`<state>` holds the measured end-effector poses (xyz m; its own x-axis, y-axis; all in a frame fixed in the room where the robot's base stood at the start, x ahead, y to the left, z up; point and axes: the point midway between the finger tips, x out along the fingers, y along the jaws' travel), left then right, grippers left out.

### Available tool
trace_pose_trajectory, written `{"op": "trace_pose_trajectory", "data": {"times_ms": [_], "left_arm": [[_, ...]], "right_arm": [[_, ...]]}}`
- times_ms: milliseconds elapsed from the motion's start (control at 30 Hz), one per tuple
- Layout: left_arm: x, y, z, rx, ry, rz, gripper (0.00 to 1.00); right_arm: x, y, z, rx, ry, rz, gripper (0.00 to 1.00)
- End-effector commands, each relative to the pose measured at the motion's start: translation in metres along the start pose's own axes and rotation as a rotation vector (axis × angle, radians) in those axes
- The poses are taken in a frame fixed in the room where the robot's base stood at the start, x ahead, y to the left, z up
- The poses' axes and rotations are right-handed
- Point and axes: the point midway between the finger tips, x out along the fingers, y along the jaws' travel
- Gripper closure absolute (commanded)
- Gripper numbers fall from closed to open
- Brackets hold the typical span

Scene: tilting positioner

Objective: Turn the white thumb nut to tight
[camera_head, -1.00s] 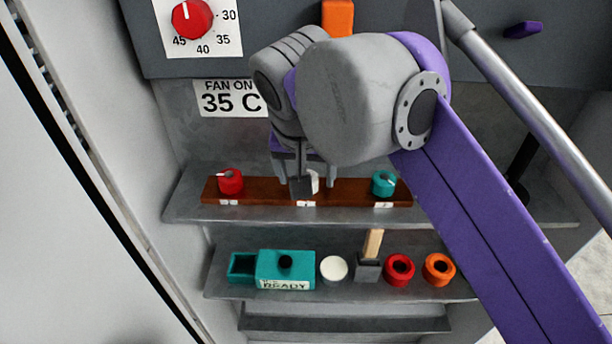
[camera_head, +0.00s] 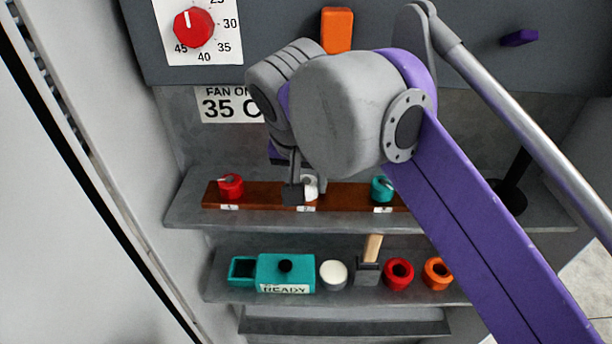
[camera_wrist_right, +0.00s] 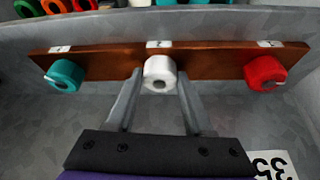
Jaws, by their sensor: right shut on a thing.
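The white thumb nut (camera_head: 309,186) stands in the middle of a brown wooden strip (camera_head: 341,195) on the upper grey shelf. It also shows in the right wrist view (camera_wrist_right: 159,74), between the two fingertips. My right gripper (camera_wrist_right: 160,78) is shut on the white nut, one finger on each side. In the head view my right gripper (camera_head: 302,183) partly hides the nut. The nut's pointer or tightness mark cannot be made out. My left gripper is in neither view now.
A red knob (camera_head: 231,186) and a teal knob (camera_head: 382,188) flank the nut on the strip. The lower shelf holds a teal box (camera_head: 287,271), a white round piece (camera_head: 334,273), a hammer (camera_head: 369,262) and red (camera_head: 399,273) and orange (camera_head: 437,272) rings.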

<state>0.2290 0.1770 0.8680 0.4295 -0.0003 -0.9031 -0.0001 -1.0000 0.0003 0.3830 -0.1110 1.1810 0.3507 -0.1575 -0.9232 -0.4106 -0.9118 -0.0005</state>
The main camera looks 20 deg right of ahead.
Motion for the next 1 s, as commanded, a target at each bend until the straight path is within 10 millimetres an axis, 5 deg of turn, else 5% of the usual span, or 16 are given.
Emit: {"op": "trace_pose_trajectory", "data": {"times_ms": [200, 600, 633, 767, 1000], "left_arm": [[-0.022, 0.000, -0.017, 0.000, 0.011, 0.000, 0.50], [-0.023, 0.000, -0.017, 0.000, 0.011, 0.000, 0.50], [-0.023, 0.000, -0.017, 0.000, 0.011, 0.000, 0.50], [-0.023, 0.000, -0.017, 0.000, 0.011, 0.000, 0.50], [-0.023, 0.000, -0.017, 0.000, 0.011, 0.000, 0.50]], "right_arm": [[-0.004, -0.002, -0.001, 0.156, -0.002, 0.065, 1.00], [-0.001, -0.001, -0.001, 0.198, 0.002, 0.083, 1.00], [-0.001, -0.001, -0.001, 0.198, 0.002, 0.083, 0.43], [-0.001, -0.001, -0.001, 0.198, 0.001, 0.083, 0.19], [-0.001, -0.001, 0.000, 0.198, 0.000, 0.082, 0.18]]}}
